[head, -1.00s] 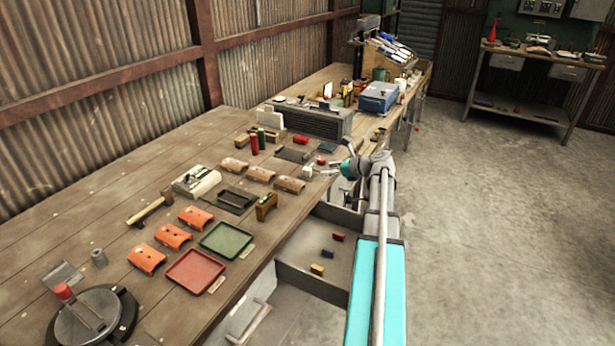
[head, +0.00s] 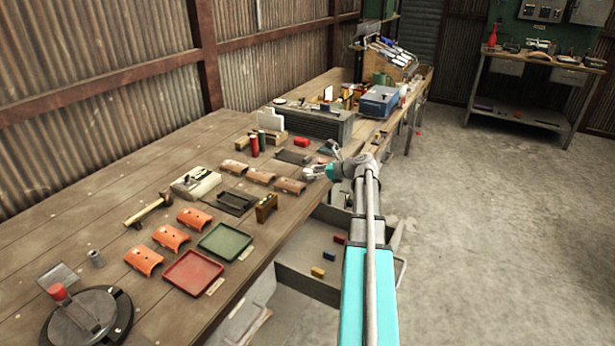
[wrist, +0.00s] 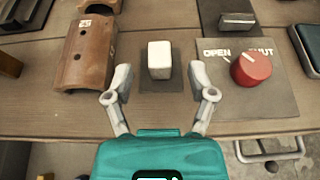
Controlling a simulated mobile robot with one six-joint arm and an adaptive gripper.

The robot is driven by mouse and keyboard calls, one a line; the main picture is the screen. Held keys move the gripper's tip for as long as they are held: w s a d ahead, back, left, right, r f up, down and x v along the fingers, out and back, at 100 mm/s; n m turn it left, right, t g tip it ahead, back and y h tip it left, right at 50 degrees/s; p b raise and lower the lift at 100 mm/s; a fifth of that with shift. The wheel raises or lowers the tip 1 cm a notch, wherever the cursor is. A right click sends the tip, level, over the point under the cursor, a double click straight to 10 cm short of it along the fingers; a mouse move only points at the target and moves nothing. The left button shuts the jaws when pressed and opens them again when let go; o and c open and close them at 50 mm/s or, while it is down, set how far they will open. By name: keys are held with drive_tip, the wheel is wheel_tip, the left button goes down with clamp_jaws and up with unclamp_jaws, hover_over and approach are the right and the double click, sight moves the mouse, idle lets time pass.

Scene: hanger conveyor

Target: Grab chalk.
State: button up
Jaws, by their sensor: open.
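The chalk, a small white upright block (wrist: 160,59), stands on a small dark pad (wrist: 157,85) in the wrist view. My gripper (wrist: 160,74) is open, with one fingertip on each side of the chalk and a visible gap on both sides. In the head view my gripper (head: 316,172) is over the right edge of the bench, and I cannot clearly make out the chalk there.
A brown curved piece (wrist: 83,52) lies left of the chalk. A red knob (wrist: 251,68) on a plate marked OPEN and SHUT is close on the right. An open drawer (head: 296,273) with small coloured blocks juts out below the bench (head: 150,195).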

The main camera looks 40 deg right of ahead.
sight(312, 172)
drive_tip(key=shift+b+x, duration=0.65)
drive_tip(key=shift+x, duration=1.45)
drive_tip(key=shift+c, duration=0.2)
clamp_jaws()
